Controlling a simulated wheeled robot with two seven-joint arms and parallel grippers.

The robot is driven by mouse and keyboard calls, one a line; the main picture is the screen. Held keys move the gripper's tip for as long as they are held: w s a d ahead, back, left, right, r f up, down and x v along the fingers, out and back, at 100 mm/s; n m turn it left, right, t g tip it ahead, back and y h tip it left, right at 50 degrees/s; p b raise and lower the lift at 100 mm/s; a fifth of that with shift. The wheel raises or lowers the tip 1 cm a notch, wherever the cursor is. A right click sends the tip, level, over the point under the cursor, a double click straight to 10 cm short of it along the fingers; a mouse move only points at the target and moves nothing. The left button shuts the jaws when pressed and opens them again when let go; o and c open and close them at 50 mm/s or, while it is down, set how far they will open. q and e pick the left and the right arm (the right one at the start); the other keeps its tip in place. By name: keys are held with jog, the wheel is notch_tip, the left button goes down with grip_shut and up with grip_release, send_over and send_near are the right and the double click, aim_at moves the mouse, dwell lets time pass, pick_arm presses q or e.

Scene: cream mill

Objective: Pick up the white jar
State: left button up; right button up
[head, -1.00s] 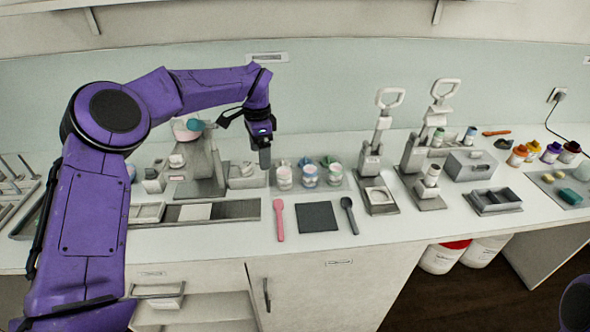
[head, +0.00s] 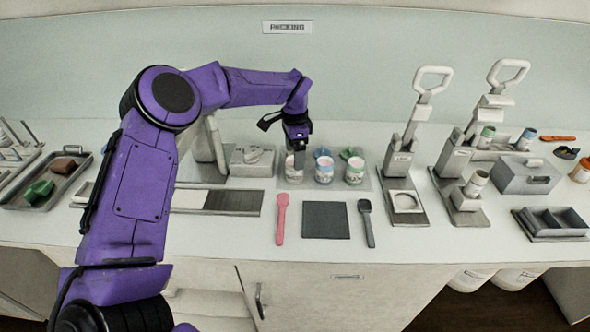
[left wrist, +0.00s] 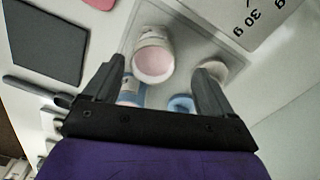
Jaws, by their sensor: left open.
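The middle jar (head: 324,173) and right jar (head: 355,173) stand apart to the right. My right gripper is out of view.
A blue lid (head: 322,153) and a green lid (head: 348,153) lie behind the jars. In front are a pink spatula (head: 282,215), a dark mat (head: 326,220) and a dark spatula (head: 366,220). A lever press (head: 404,190) stands to the right.

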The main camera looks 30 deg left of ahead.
pick_arm(q)
jog(key=f+p, duration=0.1)
jog(key=f, duration=0.1)
jog(key=s+f+p, duration=0.1)
jog(key=f+p, duration=0.1)
jog(key=shift+d+f, duration=0.2)
jog(key=shift+f, duration=0.2)
jog(key=shift+w+f, duration=0.1)
jog(key=shift+f, duration=0.3)
jog(key=c, duration=1.1)
jog(key=shift+r, duration=0.1)
jog(key=shift+c, duration=0.2)
jog(key=shift+r, duration=0.2)
notch_tip(320, 180, up, 3)
jog(key=shift+f+b, duration=0.1)
jog(key=shift+b, duration=0.8)
jog(key=s+d+r+b, duration=0.6)
jog(key=s+r, duration=0.3)
jog(key=s, duration=0.3)
jog(key=shift+s+d+r, duration=0.2)
jog(key=shift+d+r, duration=0.15)
jog(key=shift+d, duration=0.1)
